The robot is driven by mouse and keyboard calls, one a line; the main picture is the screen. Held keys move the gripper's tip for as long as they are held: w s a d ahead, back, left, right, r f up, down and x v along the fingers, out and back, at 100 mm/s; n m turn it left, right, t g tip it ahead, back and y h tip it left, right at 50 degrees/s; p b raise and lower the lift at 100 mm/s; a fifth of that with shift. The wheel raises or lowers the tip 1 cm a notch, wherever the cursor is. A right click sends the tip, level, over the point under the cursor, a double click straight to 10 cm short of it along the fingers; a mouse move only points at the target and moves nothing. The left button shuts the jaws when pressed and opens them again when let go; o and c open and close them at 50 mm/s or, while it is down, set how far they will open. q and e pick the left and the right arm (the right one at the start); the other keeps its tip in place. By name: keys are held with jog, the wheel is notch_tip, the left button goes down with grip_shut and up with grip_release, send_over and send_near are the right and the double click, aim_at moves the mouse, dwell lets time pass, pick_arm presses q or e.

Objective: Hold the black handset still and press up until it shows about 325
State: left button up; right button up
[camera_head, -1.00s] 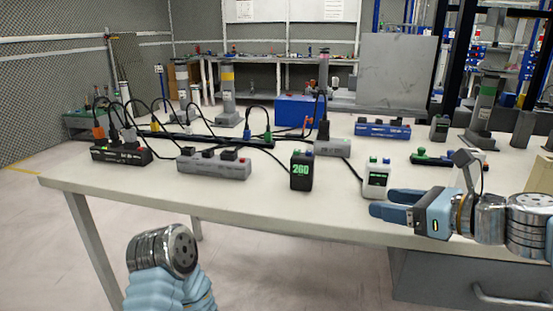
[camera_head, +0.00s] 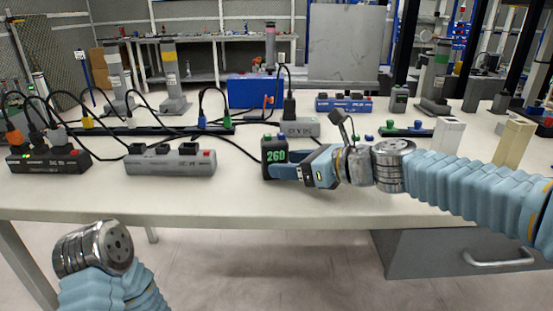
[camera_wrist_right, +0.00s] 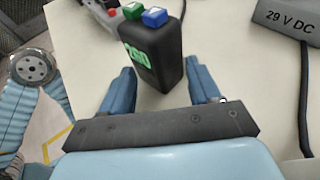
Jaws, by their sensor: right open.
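The black handset (camera_head: 274,152) stands upright near the front edge of the table and shows 260 in green digits. In the right wrist view the handset (camera_wrist_right: 158,48) has a green button (camera_wrist_right: 133,11) and a blue button (camera_wrist_right: 155,17) on top. My right gripper (camera_head: 287,167) is at the handset from the right, low on its body. In the wrist view its fingers (camera_wrist_right: 160,78) are open, one on each side of the handset's lower part; I cannot tell whether either touches it. My left arm's metal wrist (camera_head: 95,248) is at the lower left, with no fingers visible.
A grey power strip (camera_head: 170,160) and a black one (camera_head: 50,160) lie left of the handset. A grey adapter (camera_wrist_right: 290,22) marked 29 V DC is near the gripper, with its cable. White and beige blocks (camera_head: 513,143) stand at the right.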

jog(key=shift+x, duration=1.05)
jog(key=shift+c, duration=0.4)
grip_shut()
jog(key=o, duration=0.5)
grip_release()
